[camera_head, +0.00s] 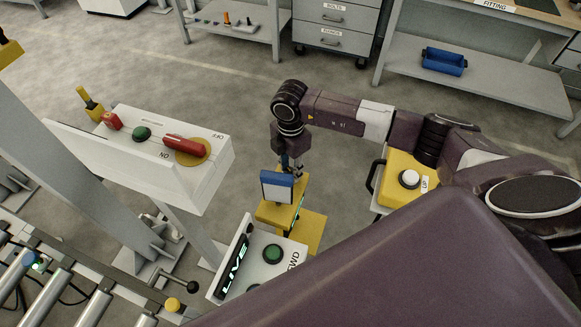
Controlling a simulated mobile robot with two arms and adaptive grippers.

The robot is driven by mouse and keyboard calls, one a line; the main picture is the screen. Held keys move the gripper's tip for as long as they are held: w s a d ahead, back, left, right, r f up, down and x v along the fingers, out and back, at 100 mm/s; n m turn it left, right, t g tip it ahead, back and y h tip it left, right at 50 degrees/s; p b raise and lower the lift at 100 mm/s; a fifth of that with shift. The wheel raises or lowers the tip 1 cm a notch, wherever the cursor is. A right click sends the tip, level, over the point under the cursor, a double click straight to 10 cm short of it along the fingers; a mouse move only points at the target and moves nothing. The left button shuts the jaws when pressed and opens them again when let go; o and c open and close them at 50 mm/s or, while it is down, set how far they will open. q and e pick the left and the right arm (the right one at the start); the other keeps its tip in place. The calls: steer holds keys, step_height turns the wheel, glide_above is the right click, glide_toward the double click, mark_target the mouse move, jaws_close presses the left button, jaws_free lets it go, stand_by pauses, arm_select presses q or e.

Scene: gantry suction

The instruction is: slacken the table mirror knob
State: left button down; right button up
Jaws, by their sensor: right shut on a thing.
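The table mirror (277,187), a small plate with a pale face and a blue edge, stands tilted above a yellow block (276,215) in the middle of the picture. My right gripper (293,168) points down from its dark wrist, close behind the mirror's top right edge. Its fingers are small and partly hidden there. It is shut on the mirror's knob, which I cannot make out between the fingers. My left gripper is not in view.
A white panel (245,278) with a green button lies just in front. A white box (205,178) with a red switch handle stands left. A yellow box (398,180) with a white button is right. A roller conveyor (55,300) fills the lower left.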

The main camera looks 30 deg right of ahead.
mark_target(291, 171)
steer(key=shift+f+n+b, duration=0.15)
steer(key=shift+n+b, duration=0.85)
steer(key=shift+n, duration=0.1)
steer(key=shift+n+b, duration=0.6)
steer(key=shift+n, duration=0.2)
steer(key=shift+r+n, duration=0.2)
steer(key=shift+n, duration=0.2)
steer(key=o, duration=1.1)
steer(key=shift+o, duration=0.2)
steer(key=shift+r, duration=0.1)
step_height(291, 171, up, 12)
